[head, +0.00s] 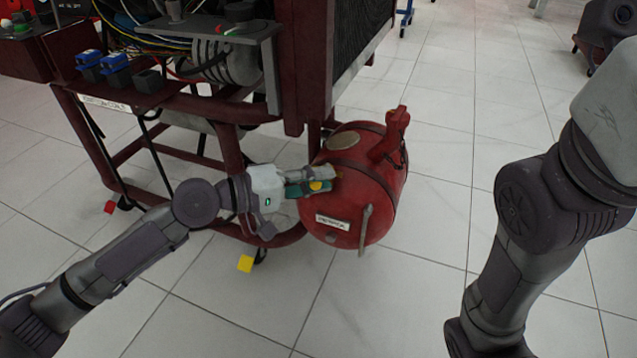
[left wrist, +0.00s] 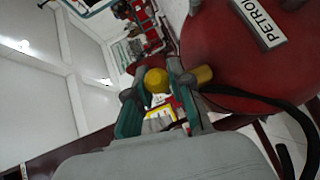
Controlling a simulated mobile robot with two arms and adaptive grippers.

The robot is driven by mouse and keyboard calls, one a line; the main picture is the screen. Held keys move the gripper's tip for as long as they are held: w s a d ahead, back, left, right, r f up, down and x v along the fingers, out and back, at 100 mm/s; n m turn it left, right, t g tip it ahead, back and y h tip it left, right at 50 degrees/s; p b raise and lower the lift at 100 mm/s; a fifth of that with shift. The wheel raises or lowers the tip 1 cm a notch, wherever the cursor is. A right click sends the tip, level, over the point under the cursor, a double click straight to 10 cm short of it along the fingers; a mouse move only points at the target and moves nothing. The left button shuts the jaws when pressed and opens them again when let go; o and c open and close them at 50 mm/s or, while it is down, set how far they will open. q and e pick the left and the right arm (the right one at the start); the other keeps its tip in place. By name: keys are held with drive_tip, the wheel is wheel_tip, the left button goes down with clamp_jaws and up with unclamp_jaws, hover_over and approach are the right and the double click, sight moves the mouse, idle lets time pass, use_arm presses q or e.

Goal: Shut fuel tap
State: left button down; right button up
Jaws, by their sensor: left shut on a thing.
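The red fuel tank (head: 345,205), labelled PETROL, lies on its side at the right end of the engine stand in the head view. It also fills the upper right of the left wrist view (left wrist: 225,50). The fuel tap shows as a yellow knob (left wrist: 157,80) beside a brass-coloured fitting (left wrist: 204,74) at the tank; the knob is also seen in the head view (head: 316,186). My left gripper (head: 312,188) is at the tank's left side, its green-padded fingers on both sides of the knob, shut on it. The tap's lever angle is partly hidden. My right gripper is out of view.
The dark red engine stand (head: 230,150) rises behind and left of my left gripper, with wiring and blue connectors (head: 115,62) on top. The tiled floor (head: 440,200) right of the tank is clear.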

use_arm(q)
drive_tip(key=shift+f, duration=0.1)
drive_tip(key=c, duration=1)
unclamp_jaws()
drive_tip(key=shift+c, duration=0.2)
drive_tip(key=shift+a, duration=0.15)
drive_tip(key=v, duration=1.2)
